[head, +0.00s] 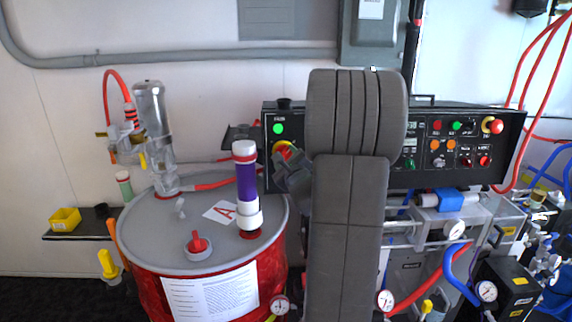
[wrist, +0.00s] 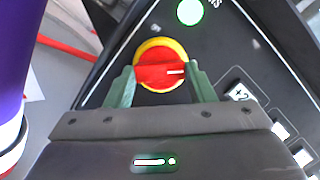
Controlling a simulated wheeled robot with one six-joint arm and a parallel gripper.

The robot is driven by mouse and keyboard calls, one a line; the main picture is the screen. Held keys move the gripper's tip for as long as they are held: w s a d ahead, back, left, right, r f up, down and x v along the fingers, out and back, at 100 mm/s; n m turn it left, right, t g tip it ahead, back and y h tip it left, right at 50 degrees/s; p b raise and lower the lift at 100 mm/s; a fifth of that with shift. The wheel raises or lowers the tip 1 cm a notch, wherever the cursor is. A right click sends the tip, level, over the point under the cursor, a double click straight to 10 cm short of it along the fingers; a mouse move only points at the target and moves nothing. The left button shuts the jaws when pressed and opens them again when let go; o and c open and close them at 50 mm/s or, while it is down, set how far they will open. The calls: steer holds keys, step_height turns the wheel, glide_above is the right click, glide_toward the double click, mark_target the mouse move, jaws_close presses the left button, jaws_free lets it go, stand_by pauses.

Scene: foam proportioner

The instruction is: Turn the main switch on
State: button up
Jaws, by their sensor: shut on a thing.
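The main switch is a red rotary knob on a yellow ring. In the wrist view the main switch (wrist: 160,68) sits between the green fingers of my gripper (wrist: 161,82), which is shut on it. The white line on the knob lies about level in that view. In the head view the main switch (head: 283,149) shows at the left end of the black control panel (head: 450,170). My gripper (head: 291,165) reaches it there, and my arm hides the panel's middle. A green light (wrist: 190,11) is lit beside the switch.
A red drum (head: 150,285) with a grey lid stands left of my arm. A purple cylinder (head: 246,183) rises from it, close to my gripper. Pipes, gauges and blue hoses (head: 462,275) crowd the right side.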

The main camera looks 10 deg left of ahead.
stand_by(0.3)
steer(key=o, duration=1)
steer(key=shift+s, duration=0.1)
steer(key=b+v, duration=0.3)
steer(key=v, duration=1)
steer(key=shift+s+d, duration=0.2)
steer(key=shift+s, duration=0.1)
steer(key=shift+w, duration=0.1)
steer(key=p+x, duration=0.3)
steer(key=x, duration=1)
steer(key=shift+w+a, duration=0.2)
steer(key=shift+w, duration=0.1)
